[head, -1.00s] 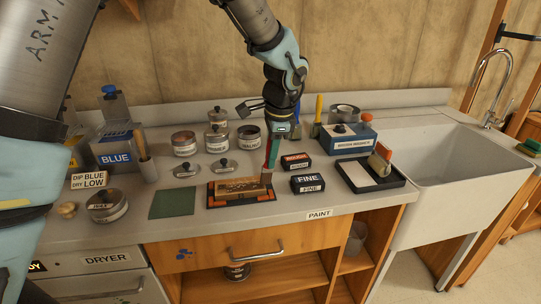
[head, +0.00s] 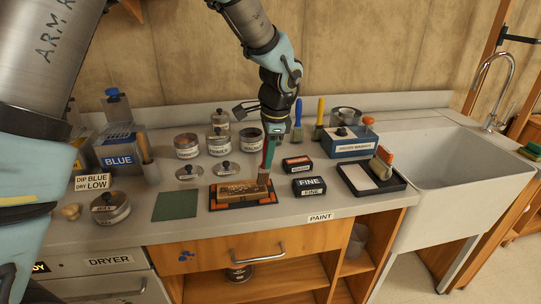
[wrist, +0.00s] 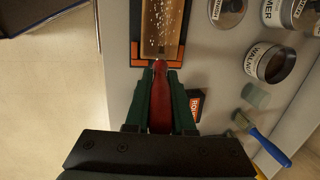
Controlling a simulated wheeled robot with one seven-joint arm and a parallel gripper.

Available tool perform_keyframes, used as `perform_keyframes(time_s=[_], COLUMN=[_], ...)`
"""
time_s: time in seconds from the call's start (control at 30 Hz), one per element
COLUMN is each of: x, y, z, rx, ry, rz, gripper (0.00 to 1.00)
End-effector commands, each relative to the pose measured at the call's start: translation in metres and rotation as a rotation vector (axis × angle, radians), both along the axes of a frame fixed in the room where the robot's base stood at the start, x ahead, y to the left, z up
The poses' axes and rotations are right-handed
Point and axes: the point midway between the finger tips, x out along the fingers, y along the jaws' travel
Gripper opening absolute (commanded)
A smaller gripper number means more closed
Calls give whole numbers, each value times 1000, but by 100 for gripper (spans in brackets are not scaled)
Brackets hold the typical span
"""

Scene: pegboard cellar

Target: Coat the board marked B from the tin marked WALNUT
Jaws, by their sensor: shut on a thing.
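A wooden board (head: 240,190) lies flat in an orange-and-black holder (head: 217,206) on the bench. Its grain is brown with pale speckles in the wrist view (wrist: 162,22); I cannot read a letter on it. My gripper (head: 268,145) points down above the board's right end. In the wrist view my gripper (wrist: 160,78) is shut on a brush with a red handle (wrist: 160,100). The brush's tip is at or just over the board's end; contact is unclear. The open WALNUT tin (head: 250,142) stands behind the board, and shows in the wrist view (wrist: 270,64).
Other open tins (head: 187,146) and lids (head: 222,171) stand behind the board. A green mat (head: 175,206) lies left. ROUGH and FINE blocks (head: 309,186) and a black tray (head: 372,190) lie right. A blue-handled brush (head: 298,112) stands behind. A sink (head: 455,150) is far right.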

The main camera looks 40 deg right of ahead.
Motion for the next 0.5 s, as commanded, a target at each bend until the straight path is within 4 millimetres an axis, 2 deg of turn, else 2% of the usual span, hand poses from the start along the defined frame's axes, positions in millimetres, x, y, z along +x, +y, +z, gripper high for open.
perform_keyframes(time_s=[0.5], x=[0], y=[0], z=[-4], rx=[0], ry=[0], rz=[0], gripper=[0])
